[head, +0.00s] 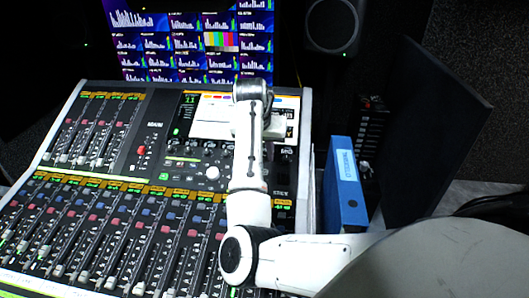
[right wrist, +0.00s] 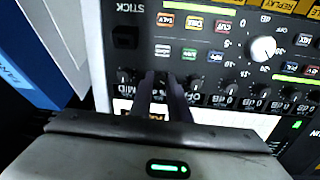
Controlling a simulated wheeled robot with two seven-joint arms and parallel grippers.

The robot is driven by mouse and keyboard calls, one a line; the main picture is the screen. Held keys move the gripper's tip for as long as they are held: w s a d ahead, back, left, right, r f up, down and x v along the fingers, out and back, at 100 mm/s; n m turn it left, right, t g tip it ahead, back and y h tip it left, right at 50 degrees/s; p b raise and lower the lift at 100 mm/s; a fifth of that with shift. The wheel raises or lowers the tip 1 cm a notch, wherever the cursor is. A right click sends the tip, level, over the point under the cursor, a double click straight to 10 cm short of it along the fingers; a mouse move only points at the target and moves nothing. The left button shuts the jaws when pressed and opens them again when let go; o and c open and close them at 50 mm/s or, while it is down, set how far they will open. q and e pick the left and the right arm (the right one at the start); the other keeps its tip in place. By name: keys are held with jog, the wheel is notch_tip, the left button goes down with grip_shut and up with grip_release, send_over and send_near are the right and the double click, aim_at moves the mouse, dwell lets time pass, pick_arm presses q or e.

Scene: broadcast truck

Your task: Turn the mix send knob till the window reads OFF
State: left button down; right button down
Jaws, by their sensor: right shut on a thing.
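The mixing console (head: 150,190) fills the left and middle of the head view. In the right wrist view its panel (right wrist: 215,65) appears upside down, with a row of small dark knobs and small readouts beside them. My right gripper (right wrist: 165,85) is shut on one knob of this row, the mix send knob by its place. The fingers cover nearly all of the knob. The readout by the fingers is partly hidden and I cannot read it surely. In the head view my right arm hides the gripper and knob. My left gripper is not in view.
A large white knob (right wrist: 263,48) stands on the panel near the gripped row. A blue binder (head: 343,185) stands upright just right of the console. A wall of screens (head: 190,40) and a speaker (head: 333,25) are behind. Several faders cover the console's front.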

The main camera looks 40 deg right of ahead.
jog(key=n, duration=0.6)
jog(key=shift+s, duration=0.1)
jog(key=shift+n+t, duration=0.3)
jog(key=shift+n, duration=2)
jog(key=c, duration=1.7)
grip_release()
jog(key=shift+o, duration=0.2)
jog(key=shift+a, duration=0.1)
